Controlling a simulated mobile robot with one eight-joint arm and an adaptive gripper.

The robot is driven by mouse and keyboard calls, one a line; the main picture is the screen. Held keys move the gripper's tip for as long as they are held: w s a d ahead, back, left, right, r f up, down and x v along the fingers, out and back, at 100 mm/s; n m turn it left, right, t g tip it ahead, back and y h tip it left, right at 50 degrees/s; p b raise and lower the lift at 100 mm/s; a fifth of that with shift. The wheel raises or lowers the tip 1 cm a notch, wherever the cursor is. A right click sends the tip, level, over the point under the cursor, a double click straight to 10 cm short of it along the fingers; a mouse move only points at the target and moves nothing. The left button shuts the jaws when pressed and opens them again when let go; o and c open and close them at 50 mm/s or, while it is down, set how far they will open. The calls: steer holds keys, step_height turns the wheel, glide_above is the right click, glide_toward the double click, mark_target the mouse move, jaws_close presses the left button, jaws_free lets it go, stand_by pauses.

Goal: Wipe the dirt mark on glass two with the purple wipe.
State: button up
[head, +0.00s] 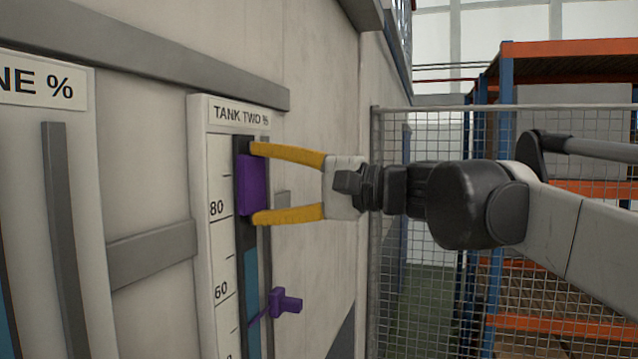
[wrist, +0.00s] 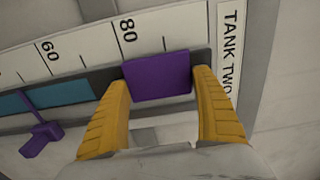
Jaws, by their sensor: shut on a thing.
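Glass two is the tall narrow gauge tube (head: 251,280) on the board labelled TANK TWO %. It is dark above and blue below, and also shows in the wrist view (wrist: 62,95). The purple wipe (head: 252,187) is a flat block lying over the tube, from about the 80 mark upward. It also shows in the wrist view (wrist: 157,76). My gripper (head: 255,183) has its yellow fingers shut on the wipe's two ends, facing the wall. Whether the wipe touches the glass is hard to tell. No dirt mark shows; the glass behind the wipe is hidden.
A purple pointer or handle (head: 287,303) sticks out beside the tube near the 60 mark. Another gauge board (head: 85,200) is at the left. A grey rail (head: 150,255) runs between the boards. A mesh fence (head: 420,240) and racks stand at the right.

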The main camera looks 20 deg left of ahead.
mark_target(265, 163)
steer(key=shift+s+a, duration=0.15)
steer(key=shift+s, duration=0.9)
steer(key=shift+r+p, duration=1.2)
steer(key=shift+r, duration=0.4)
steer(key=shift+w+d+f+p, duration=0.1)
steer(key=shift+w+d+p, duration=0.05)
steer(key=shift+w, duration=0.95)
steer(key=shift+w+d+p, duration=0.1)
steer(key=shift+w+p, duration=0.05)
steer(key=shift+w, duration=0.9)
steer(key=shift+s, duration=0.1)
steer(key=shift+s+d, duration=0.15)
steer(key=shift+d, duration=1.35)
steer(key=shift+s+d, duration=0.1)
steer(key=shift+d, duration=1.35)
steer(key=d, duration=0.3)
steer(key=shift+s, duration=0.15)
